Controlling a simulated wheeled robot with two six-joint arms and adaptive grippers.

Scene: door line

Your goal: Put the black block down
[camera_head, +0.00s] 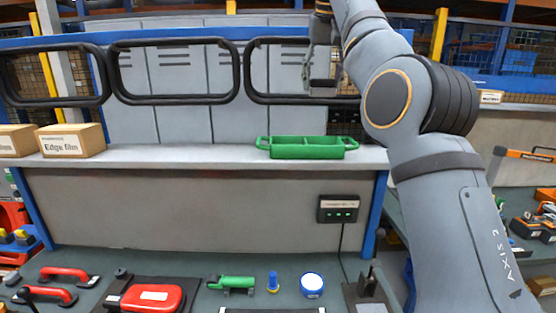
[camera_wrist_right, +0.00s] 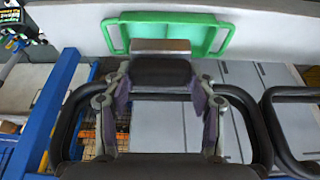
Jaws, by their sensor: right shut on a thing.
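My right gripper (camera_head: 320,82) hangs down in front of the third black window frame in the head view, above the shelf. In the right wrist view its fingers (camera_wrist_right: 160,80) are shut on the black block (camera_wrist_right: 162,73), a small dark piece held between the tips. A green two-handled tray (camera_head: 300,153) stands on the shelf below the gripper. The tray also shows beyond the block in the right wrist view (camera_wrist_right: 212,40). My left gripper is not in view.
The grey shelf (camera_head: 180,158) is bare between the tray and two cardboard boxes (camera_head: 72,140) at left. Black frames (camera_head: 172,40) stand behind it. On the lower bench are a red case (camera_head: 152,298), a green tool (camera_head: 236,283) and a blue-white round tin (camera_head: 312,284).

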